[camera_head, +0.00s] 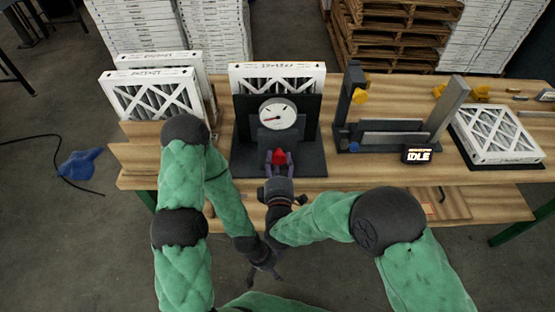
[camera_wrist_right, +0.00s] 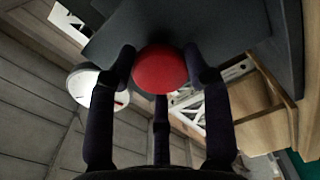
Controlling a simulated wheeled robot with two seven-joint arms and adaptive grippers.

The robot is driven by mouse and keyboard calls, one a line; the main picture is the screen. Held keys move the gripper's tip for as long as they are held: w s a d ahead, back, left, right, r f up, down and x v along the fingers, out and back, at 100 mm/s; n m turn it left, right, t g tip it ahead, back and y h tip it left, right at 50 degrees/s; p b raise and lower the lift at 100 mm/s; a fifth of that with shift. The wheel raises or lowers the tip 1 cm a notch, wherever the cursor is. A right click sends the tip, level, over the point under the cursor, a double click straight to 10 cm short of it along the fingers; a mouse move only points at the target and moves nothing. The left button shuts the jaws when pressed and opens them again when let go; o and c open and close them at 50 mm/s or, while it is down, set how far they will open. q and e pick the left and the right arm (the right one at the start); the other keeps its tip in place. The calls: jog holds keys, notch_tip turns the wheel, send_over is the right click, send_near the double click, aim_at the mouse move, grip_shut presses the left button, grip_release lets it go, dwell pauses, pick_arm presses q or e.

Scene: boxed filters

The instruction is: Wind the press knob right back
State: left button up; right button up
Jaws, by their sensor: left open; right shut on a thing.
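The press (camera_head: 305,142) stands on the bench as a dark block with a back plate. Its red knob (camera_head: 279,156) faces me at the front, and the knob fills the middle of the right wrist view (camera_wrist_right: 160,70). My right gripper (camera_head: 279,160) is shut on the red knob, with its fingers around it; they flank the knob in the wrist view. The round white gauge (camera_head: 278,113) sits above the knob, its red needle pointing left. A white-framed filter (camera_head: 277,76) stands upright behind the gauge. My left gripper (camera_head: 265,268) is open and empty, low in front of the bench.
Upright filters (camera_head: 150,97) stand in a wooden rack at left. A dark fixture (camera_head: 385,135) stands right of the press, with a display (camera_head: 418,156) reading IDLE. Another filter (camera_head: 497,133) lies flat at right. Wooden pallets (camera_head: 392,35) are stacked behind the bench.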

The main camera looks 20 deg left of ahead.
jog(key=shift+s+d+f+n, duration=0.1)
jog(key=shift+d+f+n, duration=0.3)
jog(key=shift+n, duration=0.4)
jog(key=o, duration=1.1)
jog(key=shift+o, duration=0.2)
jog(key=shift+d+r, duration=0.1)
jog(key=shift+r, duration=0.1)
jog(key=shift+a+r, duration=0.1)
jog(key=shift+a, duration=0.1)
jog(key=v, duration=1.1)
jog(key=shift+s+d, duration=0.2)
jog(key=shift+s, duration=0.15)
